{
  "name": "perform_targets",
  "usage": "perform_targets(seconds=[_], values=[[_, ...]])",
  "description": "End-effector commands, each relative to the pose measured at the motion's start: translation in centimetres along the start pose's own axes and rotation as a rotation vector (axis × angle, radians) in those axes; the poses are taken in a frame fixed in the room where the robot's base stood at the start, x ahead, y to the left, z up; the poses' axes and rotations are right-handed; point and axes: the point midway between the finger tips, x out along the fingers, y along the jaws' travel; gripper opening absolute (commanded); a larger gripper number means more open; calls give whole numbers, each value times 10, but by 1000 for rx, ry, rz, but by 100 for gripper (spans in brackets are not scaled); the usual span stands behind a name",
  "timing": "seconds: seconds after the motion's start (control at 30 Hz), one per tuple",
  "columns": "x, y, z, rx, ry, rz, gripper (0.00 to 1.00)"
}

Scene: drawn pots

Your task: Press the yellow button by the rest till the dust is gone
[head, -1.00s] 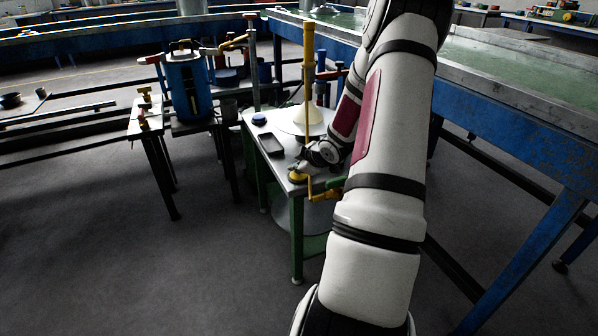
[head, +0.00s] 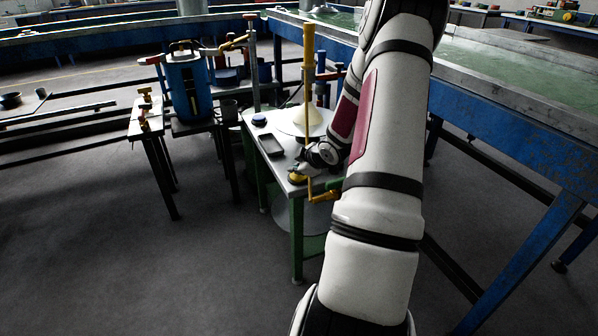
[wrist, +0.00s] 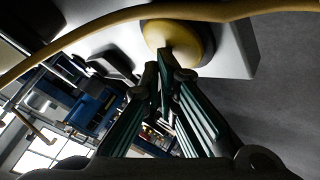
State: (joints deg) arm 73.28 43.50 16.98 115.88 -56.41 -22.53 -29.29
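The yellow button (head: 297,178) is a round dome at the front corner of a small grey-topped table with green legs. In the wrist view the yellow button (wrist: 188,35) sits on a dark round base, just beyond my fingertips. My gripper (wrist: 163,62) has its two green-sided fingers drawn together with nothing between them. A fingertip overlaps the button's lower edge; I cannot tell how deep it is pressed. In the head view my gripper (head: 299,170) is small and partly hidden at the button. A pale cone (head: 308,119) stands on a round disc behind it. Separate dust is not distinguishable.
A yellow upright post (head: 309,75) and yellow crank-like bar (head: 318,197) stand close to my wrist. A black tray (head: 271,146) lies left on the tabletop. A blue cylinder (head: 188,90) stands farther left. A long blue trough (head: 520,120) runs along the right. The front-left floor is clear.

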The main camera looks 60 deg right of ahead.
Motion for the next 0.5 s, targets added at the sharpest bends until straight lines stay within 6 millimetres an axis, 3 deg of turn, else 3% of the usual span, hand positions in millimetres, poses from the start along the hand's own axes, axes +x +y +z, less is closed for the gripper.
perform_targets(seconds=[0.5], values=[[-32,23,-22,0,-1,0,0]])
